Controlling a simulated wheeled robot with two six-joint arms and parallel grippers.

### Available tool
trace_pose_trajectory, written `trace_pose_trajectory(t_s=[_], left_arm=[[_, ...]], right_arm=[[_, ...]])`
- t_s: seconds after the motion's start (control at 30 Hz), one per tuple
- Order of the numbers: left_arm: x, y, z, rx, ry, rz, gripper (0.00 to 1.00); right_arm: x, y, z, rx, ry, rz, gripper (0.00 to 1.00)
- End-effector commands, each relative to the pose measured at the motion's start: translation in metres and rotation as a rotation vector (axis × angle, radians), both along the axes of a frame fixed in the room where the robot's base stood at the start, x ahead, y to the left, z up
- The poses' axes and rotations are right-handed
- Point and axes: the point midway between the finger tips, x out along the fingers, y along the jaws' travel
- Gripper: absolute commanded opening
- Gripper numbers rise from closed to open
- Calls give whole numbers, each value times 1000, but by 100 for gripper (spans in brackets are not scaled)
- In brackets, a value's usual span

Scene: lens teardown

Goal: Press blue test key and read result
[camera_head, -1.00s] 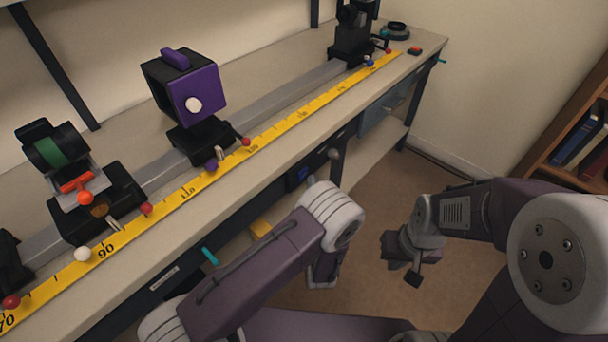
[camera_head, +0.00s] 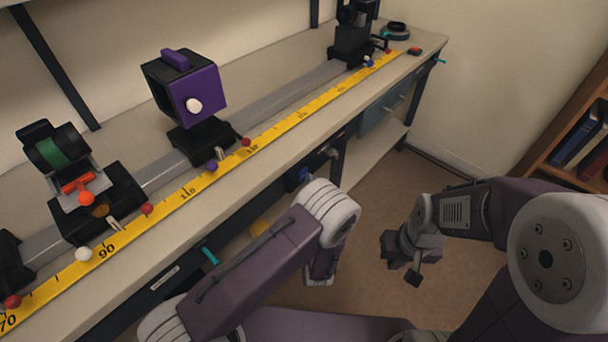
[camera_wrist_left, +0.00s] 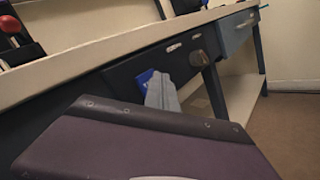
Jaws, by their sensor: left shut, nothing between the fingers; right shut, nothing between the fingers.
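A small blue part (camera_head: 297,179), likely the test key, is on the dark front panel under the bench top in the head view. In the left wrist view the blue part (camera_wrist_left: 146,77) is partly covered by my left gripper (camera_wrist_left: 160,84), which shows as a narrow grey shut tip in front of it. I cannot tell whether they touch. In the head view my left arm hides the left gripper. My right gripper (camera_head: 412,272) is shut and empty, hanging over the floor to the right of the bench. No readable result shows.
Floor at right is open.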

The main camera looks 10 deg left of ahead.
Motion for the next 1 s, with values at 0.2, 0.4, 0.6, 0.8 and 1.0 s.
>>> trace_pose_trajectory(t_s=[0.2, 0.4, 0.6, 0.8, 1.0], left_arm=[[1, 2, 0, 0, 0, 0, 0], [2, 3, 0, 0, 0, 0, 0], [4, 5, 0, 0, 1, 1, 0], [5, 7, 0, 0, 1, 1, 0], [4, 6, 0, 0, 1, 1, 0]], right_arm=[[0, 0, 1, 0, 0, 0, 0], [0, 0, 1, 0, 0, 0, 0], [0, 0, 2, 0, 0, 0, 0], [0, 0, 2, 0, 0, 0, 0], [0, 0, 2, 0, 0, 0, 0]])
